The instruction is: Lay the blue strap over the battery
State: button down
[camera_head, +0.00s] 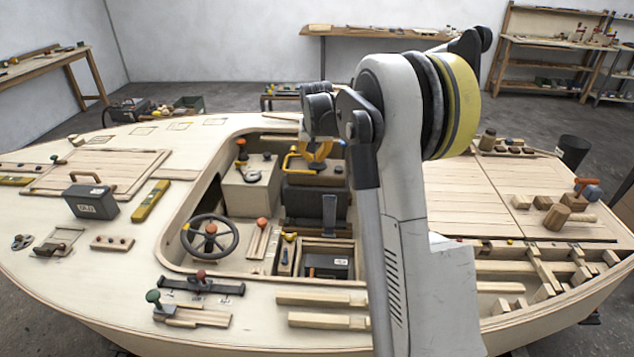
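A black box with a white label (327,266) sits low in a wooden-framed recess of the cockpit, left of my arm. It looks like the battery, but it is small here. I cannot make out the blue strap; a dark, faintly bluish patch shows at the box's left end. My arm rises through the middle of the view and bends over at the top. Its dark end joints hang above the cockpit, near a yellow-orange part (318,152). My gripper's fingers cannot be told apart from the things behind them, so neither its opening nor any load is clear.
A steering wheel (210,238), a pale box (251,185) and a dark seat-like block (315,200) crowd the cockpit. A dark case with a handle (92,200) and a yellow level (150,201) lie on the left deck. Loose wooden blocks and a mallet (557,217) lie right.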

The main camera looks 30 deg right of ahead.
jog(key=w+d+f+m+g+p, duration=0.1)
jog(key=w+d+f, duration=0.2)
jog(key=d+f, duration=0.6)
jog(key=shift+w+d, duration=0.25)
jog(key=shift+w, duration=0.1)
notch_tip(320, 180, down, 11)
jog(key=b, duration=0.4)
jog(key=shift+w+d+f+b, duration=0.2)
jog(key=shift+w+b, duration=0.1)
jog(key=shift+b, duration=0.1)
jog(key=shift+s, duration=0.1)
